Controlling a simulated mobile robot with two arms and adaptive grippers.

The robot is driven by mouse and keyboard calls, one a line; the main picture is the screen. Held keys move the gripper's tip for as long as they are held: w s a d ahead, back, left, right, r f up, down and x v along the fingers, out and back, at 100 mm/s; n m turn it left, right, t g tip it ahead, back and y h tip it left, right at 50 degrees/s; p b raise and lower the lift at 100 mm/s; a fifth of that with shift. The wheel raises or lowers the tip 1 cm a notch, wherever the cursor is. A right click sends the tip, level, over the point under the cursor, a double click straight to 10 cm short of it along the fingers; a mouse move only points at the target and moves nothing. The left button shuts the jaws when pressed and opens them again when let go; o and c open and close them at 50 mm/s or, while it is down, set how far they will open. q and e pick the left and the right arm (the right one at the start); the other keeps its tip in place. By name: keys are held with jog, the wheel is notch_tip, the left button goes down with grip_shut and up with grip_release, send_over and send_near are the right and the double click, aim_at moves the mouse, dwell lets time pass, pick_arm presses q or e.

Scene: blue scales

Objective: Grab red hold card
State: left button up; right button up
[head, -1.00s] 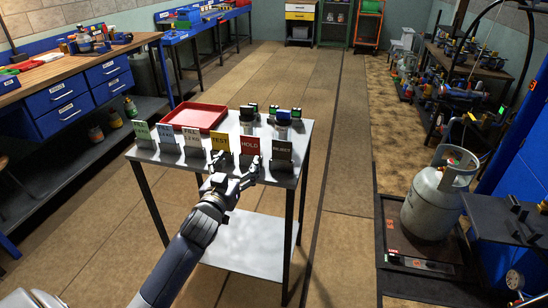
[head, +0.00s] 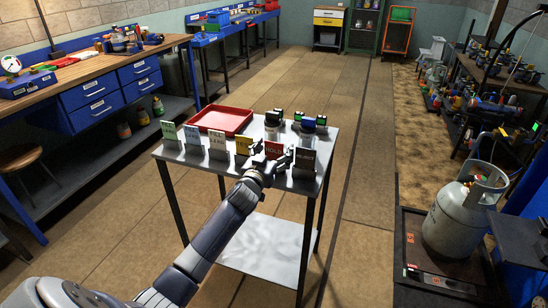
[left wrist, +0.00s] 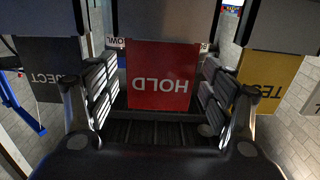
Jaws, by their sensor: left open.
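The red HOLD card (head: 274,149) stands upright in a holder near the front edge of the metal cart (head: 178,159). My left gripper (head: 271,164) is at this card, coming from the front. In the left wrist view the HOLD card (left wrist: 163,75) appears upside down between the two open finger pads of the left gripper (left wrist: 158,90). A gap shows on each side of the card, so the pads look apart from it. The lower part of the card in the head view is partly hidden by the gripper. My right gripper is not seen.
The yellow TEST card (head: 243,146) and a dark card (head: 304,162) stand close on either side. Several paler cards (head: 193,137) continue the row leftward. A red tray (head: 222,117) and two small devices (head: 310,124) sit behind.

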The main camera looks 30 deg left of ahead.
pick_arm(q)
jog(key=c, duration=1)
jog(key=shift+c, duration=0.2)
